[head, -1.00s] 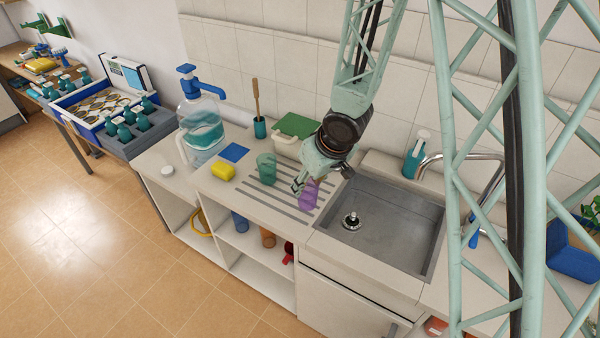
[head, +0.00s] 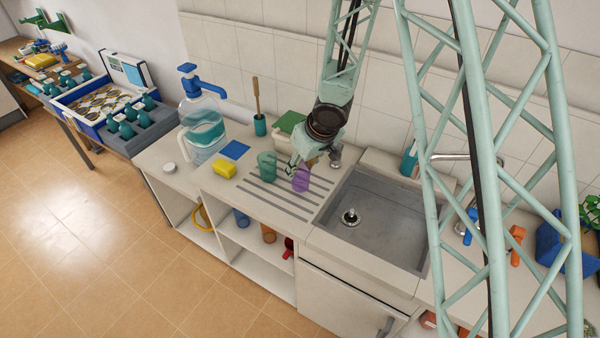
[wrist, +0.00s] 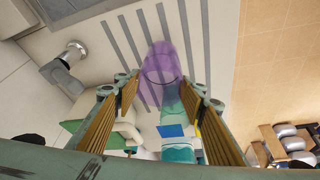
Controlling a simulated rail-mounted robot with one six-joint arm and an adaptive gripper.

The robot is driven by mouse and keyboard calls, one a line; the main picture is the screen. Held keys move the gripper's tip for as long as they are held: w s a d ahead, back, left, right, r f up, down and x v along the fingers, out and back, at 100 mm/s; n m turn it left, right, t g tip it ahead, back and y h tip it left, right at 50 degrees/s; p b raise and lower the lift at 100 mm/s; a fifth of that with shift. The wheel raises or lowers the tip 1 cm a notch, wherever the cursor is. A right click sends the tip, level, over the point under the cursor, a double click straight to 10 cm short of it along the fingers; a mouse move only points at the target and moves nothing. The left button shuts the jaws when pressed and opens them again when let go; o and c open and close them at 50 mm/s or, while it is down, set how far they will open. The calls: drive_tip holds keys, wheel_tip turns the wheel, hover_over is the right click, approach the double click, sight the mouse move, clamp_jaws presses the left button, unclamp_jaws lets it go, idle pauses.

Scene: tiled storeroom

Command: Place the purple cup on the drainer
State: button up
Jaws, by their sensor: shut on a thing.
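The purple cup (head: 301,179) is see-through and upright over the right part of the drainer. It also shows between my fingertips in the wrist view (wrist: 163,72). The drainer (head: 262,199) is the strip of counter with grey bars, left of the sink. My gripper (head: 297,170) is shut on the purple cup from its back side; the fingers (wrist: 160,95) flank it in the wrist view. I cannot tell whether the cup's base touches the drainer. A green cup (head: 266,167) stands on the drainer to the left, close to my fingers.
The steel sink (head: 385,230) lies to the right. A yellow sponge (head: 224,169), a blue cloth (head: 235,150) and a large water bottle (head: 203,125) are on the left. A green-lidded box (head: 288,125) is behind. The front bars of the drainer are bare.

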drive_tip(key=shift+w+a+p, duration=0.15)
drive_tip(key=shift+w+p, duration=0.2)
drive_tip(key=shift+w, duration=0.1)
drive_tip(key=shift+f+b, duration=1.5)
drive_tip(key=shift+f, duration=0.3)
drive_tip(key=shift+f, duration=0.15)
drive_tip(key=o, duration=0.7)
drive_tip(key=shift+o, duration=0.2)
drive_tip(key=p+v, duration=0.6)
drive_tip(key=v, duration=0.6)
drive_tip(key=shift+r, duration=0.2)
